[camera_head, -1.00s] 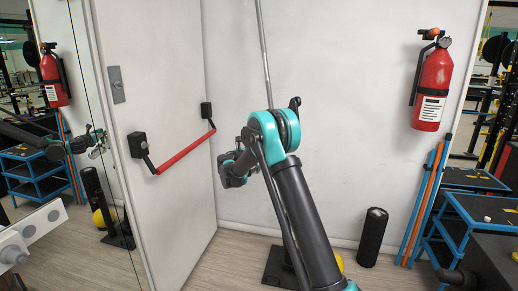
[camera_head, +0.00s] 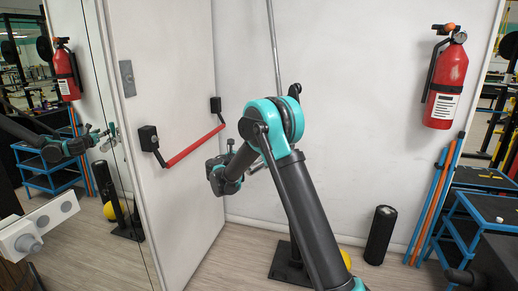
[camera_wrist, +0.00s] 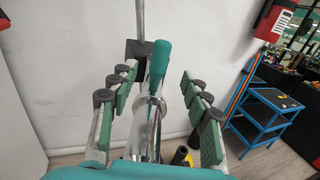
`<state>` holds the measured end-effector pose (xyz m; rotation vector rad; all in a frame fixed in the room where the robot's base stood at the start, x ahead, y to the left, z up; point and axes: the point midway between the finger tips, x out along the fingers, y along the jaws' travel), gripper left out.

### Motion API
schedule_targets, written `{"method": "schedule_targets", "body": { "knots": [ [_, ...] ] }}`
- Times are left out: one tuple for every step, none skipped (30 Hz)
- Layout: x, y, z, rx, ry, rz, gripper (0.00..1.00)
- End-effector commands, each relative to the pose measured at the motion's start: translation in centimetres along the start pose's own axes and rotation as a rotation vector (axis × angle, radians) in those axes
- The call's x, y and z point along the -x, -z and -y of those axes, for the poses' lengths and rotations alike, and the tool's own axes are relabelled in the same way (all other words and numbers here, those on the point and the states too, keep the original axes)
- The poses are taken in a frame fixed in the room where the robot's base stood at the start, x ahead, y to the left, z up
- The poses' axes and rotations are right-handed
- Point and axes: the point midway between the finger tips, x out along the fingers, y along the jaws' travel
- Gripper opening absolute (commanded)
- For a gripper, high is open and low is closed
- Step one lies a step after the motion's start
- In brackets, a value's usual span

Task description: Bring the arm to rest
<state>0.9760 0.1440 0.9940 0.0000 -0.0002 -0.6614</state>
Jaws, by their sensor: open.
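My arm rises in front of the white wall in the head view, bent at a teal joint. My gripper (camera_head: 218,176) hangs on the far side of that joint, near the red push bar in the picture; its fingers are small there. In the wrist view my gripper (camera_wrist: 158,98) has its two green-padded fingers spread wide apart. A teal-handled, thin-shafted thing (camera_wrist: 158,62) shows between the fingers, touching neither pad. I cannot tell what it is or what supports it.
A door (camera_head: 170,80) with a red push bar (camera_head: 195,146) stands left of the arm. A fire extinguisher (camera_head: 446,82) hangs on the wall (camera_head: 360,100). A black cylinder (camera_head: 380,235) stands on the floor. Blue shelves (camera_head: 478,205) are at right, a mirror at far left.

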Motion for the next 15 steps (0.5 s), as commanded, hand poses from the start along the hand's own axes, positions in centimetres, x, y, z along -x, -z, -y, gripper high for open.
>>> {"method": "schedule_targets", "body": {
  "knots": [
    [0.3, 0.0, 0.0, 0.000, 0.000, 0.000, 0.48],
    [0.4, 0.0, 0.0, 0.000, 0.000, 0.000, 0.48],
    [0.5, 0.0, 0.0, 0.000, 0.000, 0.000, 0.48],
    [0.5, 0.0, 0.0, 0.000, 0.001, 0.000, 0.48],
    [0.5, 0.0, 0.0, 0.000, 0.001, 0.000, 0.48],
    [0.5, 0.0, 0.0, 0.000, 0.001, 0.000, 0.48],
    [0.5, 0.0, 0.0, 0.000, 0.001, 0.000, 0.48],
    [0.5, 0.0, 0.0, 0.000, 0.001, 0.000, 0.48],
    [0.5, 0.0, 0.0, 0.000, 0.001, 0.000, 0.48],
    [0.5, 0.0, 0.0, 0.000, 0.001, 0.000, 0.48],
    [0.5, 0.0, 0.0, 0.000, 0.001, 0.000, 0.48],
    [0.5, 0.0, 0.1, -0.002, 0.001, -0.002, 0.48],
    [0.4, 0.0, 0.3, -0.007, 0.003, -0.005, 0.48],
    [0.3, 0.0, 0.6, -0.017, 0.006, -0.012, 0.48],
    [0.1, 0.0, 1.2, -0.036, 0.012, -0.026, 0.48]
  ]
}}
